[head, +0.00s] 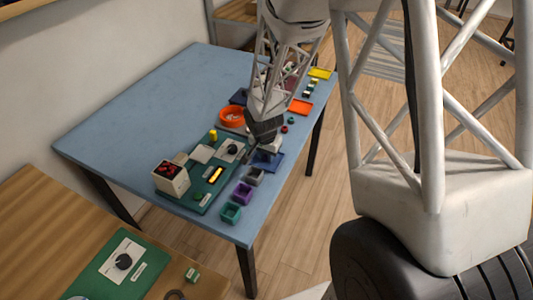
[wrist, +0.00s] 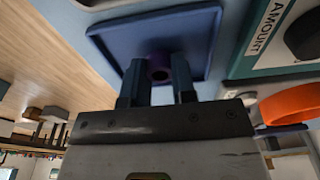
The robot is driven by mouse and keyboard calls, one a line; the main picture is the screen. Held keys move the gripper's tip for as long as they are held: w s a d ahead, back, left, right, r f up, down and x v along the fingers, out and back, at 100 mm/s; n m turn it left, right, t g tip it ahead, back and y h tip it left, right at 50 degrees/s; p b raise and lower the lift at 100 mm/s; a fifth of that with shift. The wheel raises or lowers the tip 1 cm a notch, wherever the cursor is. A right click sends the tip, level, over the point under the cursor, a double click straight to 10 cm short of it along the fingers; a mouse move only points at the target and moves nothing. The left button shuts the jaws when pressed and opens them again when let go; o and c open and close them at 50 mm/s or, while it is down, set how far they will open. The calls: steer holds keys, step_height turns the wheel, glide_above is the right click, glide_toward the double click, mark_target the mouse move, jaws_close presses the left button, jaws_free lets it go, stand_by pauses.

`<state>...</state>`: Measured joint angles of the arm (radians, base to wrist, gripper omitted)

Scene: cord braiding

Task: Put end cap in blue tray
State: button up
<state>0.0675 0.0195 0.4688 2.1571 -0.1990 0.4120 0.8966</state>
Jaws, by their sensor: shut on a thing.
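The blue tray (wrist: 112,42) is a shallow square tray that fills the upper middle of the wrist view. In the head view it shows partly under my gripper, near the table's right edge (head: 277,163). My gripper (wrist: 157,80) is shut on a small purple round piece with a hole, which looks like the end cap (wrist: 159,66). The piece is between the fingertips, over the tray's inside area. I cannot tell whether it touches the tray floor. In the head view my gripper (head: 254,153) hides the piece.
A green board (head: 198,187) with a knob and a beige box (head: 171,178) lies left of the tray. Grey, purple (head: 242,193) and green (head: 231,212) bins stand near the front edge. An orange bowl (head: 231,117) stands behind. The table's left half is clear.

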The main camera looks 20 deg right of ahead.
steer(key=shift+f, duration=0.1)
steer(key=o, duration=1)
steer(key=shift+c, duration=0.2)
steer(key=shift+r, duration=1.5)
steer(key=shift+r, duration=0.1)
step_height(320, 180, up, 8)
